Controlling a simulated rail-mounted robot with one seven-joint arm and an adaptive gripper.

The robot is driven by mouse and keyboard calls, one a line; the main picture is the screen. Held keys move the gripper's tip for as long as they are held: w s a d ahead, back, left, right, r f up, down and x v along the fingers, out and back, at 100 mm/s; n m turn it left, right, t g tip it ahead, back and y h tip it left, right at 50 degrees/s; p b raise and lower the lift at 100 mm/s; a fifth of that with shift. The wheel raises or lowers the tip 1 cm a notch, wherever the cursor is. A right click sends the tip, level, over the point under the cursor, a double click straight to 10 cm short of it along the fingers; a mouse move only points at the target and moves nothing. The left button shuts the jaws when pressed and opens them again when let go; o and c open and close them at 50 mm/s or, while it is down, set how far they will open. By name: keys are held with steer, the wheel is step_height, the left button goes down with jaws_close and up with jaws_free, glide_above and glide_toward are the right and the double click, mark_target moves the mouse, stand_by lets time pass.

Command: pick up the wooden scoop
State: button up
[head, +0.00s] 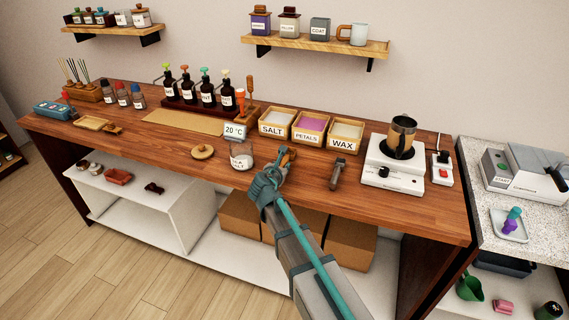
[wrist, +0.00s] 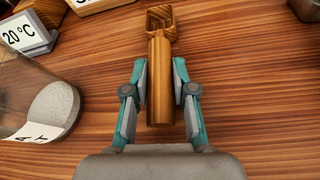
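The wooden scoop (wrist: 160,82) lies lengthwise in the wrist view, its square bowl at the top and its thick handle pointing down towards my wrist. In the head view the scoop (head: 288,154) is partly hidden by my gripper, right of the glass salt jar. My gripper (wrist: 160,68) has one finger along each side of the handle, with the fingertips close against the wood. In the head view my gripper (head: 272,178) is low over the table's front part. I cannot see clearly whether the scoop is lifted off the table.
The glass salt jar (head: 241,156) stands close on the left, before a 20 °C display (head: 235,131). Boxes of salt (head: 272,131), petals (head: 308,138) and wax (head: 344,144) stand behind.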

jaws_close()
